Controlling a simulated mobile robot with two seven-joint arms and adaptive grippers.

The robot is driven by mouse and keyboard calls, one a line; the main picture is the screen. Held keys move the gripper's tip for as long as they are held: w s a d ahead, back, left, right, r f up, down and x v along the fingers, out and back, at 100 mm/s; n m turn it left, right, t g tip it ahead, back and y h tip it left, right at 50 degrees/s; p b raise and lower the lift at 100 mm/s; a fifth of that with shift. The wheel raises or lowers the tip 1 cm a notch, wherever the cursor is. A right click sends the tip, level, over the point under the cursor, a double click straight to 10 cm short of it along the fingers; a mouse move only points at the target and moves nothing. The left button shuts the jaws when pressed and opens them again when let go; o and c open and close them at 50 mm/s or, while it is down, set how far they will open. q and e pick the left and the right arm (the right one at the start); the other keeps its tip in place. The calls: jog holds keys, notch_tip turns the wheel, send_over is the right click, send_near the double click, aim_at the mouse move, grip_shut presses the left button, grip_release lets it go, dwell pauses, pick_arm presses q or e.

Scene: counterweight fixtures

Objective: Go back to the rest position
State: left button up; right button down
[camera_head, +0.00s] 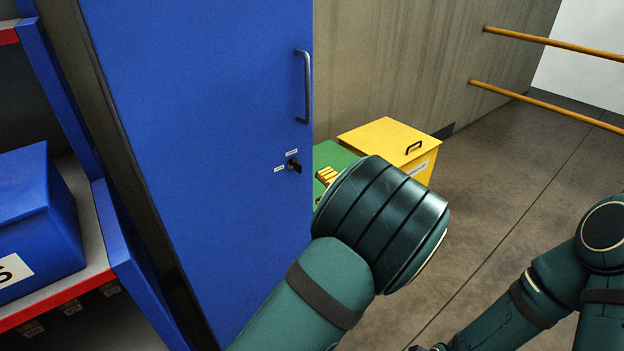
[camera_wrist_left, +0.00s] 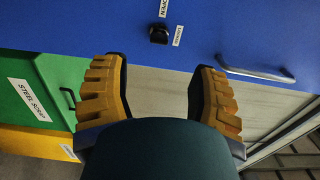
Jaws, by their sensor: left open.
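My left gripper (camera_head: 325,178) is mostly hidden behind my own forearm in the head view, with only a bit of yellow finger showing. In the left wrist view the gripper (camera_wrist_left: 160,72) has its two yellow ridged fingers spread wide, with nothing between them.
The door has a grey handle (camera_head: 306,88). Behind my left arm stand a green box (camera_head: 332,156) and a yellow box (camera_head: 385,140). A shelf (camera_head: 62,296) with a blue bin (camera_head: 38,225) is at the left. Wooden rails (camera_head: 550,99) cross the upper right. Floor between is clear.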

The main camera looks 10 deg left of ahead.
pick_arm(q)
jog(key=shift+s+d, duration=0.35)
jog(key=shift+d, duration=0.1)
jog(key=s+a+f+g+h, duration=0.35)
jog(key=s+f, duration=0.25)
jog(key=f, duration=0.4)
jog(key=s+a+f+g+h, duration=0.25)
jog(key=s+f+g, duration=0.25)
jog(key=f, duration=0.5)
jog(key=s+d+f+n+h, duration=0.3)
jog(key=s+f+n+h, duration=0.1)
jog(key=s+h, duration=0.2)
jog(key=s+d+f+n+h, duration=0.4)
jog(key=s+n+h, duration=0.1)
jog(key=s, duration=0.4)
jog(key=shift+s+f+g+h, duration=0.25)
jog(key=shift+f+g+h, duration=0.1)
jog(key=shift+h, duration=0.15)
